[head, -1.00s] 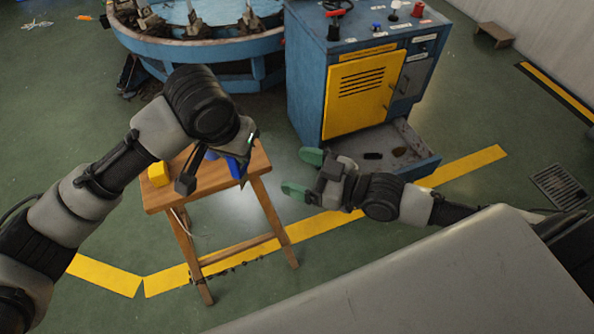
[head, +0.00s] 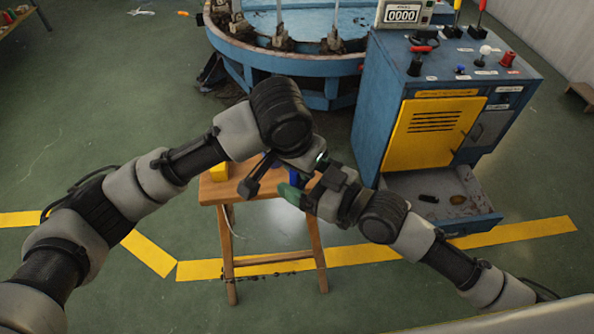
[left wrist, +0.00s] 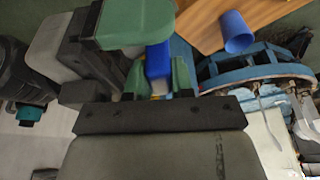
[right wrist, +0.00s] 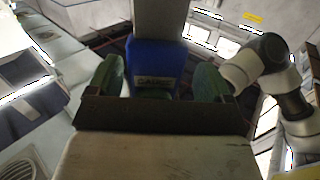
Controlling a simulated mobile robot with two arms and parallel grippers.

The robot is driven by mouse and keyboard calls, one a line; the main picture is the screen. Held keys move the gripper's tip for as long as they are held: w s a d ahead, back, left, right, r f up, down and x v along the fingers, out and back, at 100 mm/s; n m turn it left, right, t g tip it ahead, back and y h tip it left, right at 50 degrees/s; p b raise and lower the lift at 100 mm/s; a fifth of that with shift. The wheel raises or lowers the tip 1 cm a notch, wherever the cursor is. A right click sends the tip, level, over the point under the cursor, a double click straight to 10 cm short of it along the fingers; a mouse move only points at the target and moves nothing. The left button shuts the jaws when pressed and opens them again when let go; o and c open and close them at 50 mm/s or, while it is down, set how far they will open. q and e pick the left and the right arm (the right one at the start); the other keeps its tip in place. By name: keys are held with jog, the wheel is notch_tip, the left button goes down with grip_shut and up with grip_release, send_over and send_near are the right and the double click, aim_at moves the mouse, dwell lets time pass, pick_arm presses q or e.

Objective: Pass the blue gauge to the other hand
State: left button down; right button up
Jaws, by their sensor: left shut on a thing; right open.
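The blue gauge (left wrist: 158,62) sits between the green fingers of my left gripper (left wrist: 157,80), which is shut on it. In the right wrist view the gauge (right wrist: 155,66) shows as a blue block with a small label and a grey part above it. My right gripper (right wrist: 158,82) is open, with one green finger on each side of the blue block. Gaps seem to show beside it; contact is unclear. In the head view the two grippers meet above the stool, my right gripper (head: 298,190) coming from the right, and the gauge is mostly hidden.
A wooden stool (head: 262,190) stands below, with a yellow block (head: 219,172) on it. A blue cup (left wrist: 236,32) on the wood shows in the left wrist view. A blue cabinet (head: 385,115) with an open drawer (head: 470,215) stands right, a round blue machine (head: 340,85) behind.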

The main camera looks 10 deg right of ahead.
jog(key=shift+w+a, duration=0.4)
jog(key=shift+a, duration=0.05)
